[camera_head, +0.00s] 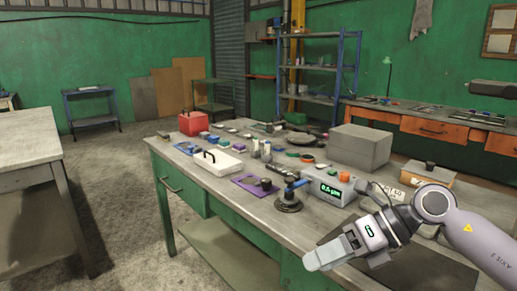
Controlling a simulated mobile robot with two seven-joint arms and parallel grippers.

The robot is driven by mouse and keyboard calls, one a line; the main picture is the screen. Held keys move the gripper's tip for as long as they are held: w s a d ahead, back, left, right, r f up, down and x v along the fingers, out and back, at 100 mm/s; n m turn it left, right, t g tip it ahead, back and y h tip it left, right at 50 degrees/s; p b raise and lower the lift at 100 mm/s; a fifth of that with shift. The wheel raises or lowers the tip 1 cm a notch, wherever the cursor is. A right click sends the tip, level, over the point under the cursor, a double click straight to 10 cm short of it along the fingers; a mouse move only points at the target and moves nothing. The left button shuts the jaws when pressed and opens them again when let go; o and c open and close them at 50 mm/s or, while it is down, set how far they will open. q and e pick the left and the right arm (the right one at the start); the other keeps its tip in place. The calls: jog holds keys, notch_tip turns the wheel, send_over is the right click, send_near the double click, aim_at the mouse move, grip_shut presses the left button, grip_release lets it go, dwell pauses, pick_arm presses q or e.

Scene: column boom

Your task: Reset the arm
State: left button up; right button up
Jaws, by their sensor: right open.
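My right arm comes in from the lower right of the head view, with its grey links bent at a round joint. My right gripper (325,256) is open and points left, above the near end of the green workbench (292,238). Nothing shows between its fingers. The gap between the fingers is hard to see from this angle. My left gripper and left arm are not in the picture.
A display device (324,188) and a black round stand (288,203) sit on the bench close to my right gripper. A dark mat lies under the arm. A grey case (358,148), red box (193,123) and several small parts stand farther back. Open floor lies left.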

jog(key=s+a+r+m+t+y+p, duration=0.2)
jog(key=s+a+m+t+y, duration=0.1)
jog(key=a+m+y, duration=0.5)
jog(key=d+f+m+t+h+p, duration=0.1)
jog(key=d+f+m+t+h, duration=0.5)
jog(key=m, duration=0.5)
jog(key=d+f+m+t+h+p, duration=0.1)
jog(key=d+f+m+t+h, duration=0.45)
jog(key=m, duration=0.65)
jog(key=s+d+f+m+g+h, duration=0.2)
jog(key=s+f+m, duration=0.2)
jog(key=s+f, duration=0.3)
jog(key=s+d+f+m+g+h+p, duration=0.1)
jog(key=s+d+f+m+g+h, duration=0.2)
jog(key=s+f+m, duration=0.2)
notch_tip(320, 180, down, 5)
jog(key=s, duration=0.3)
jog(key=shift+w+r, duration=0.1)
jog(key=shift+r, duration=0.05)
jog(key=shift+c, duration=0.2)
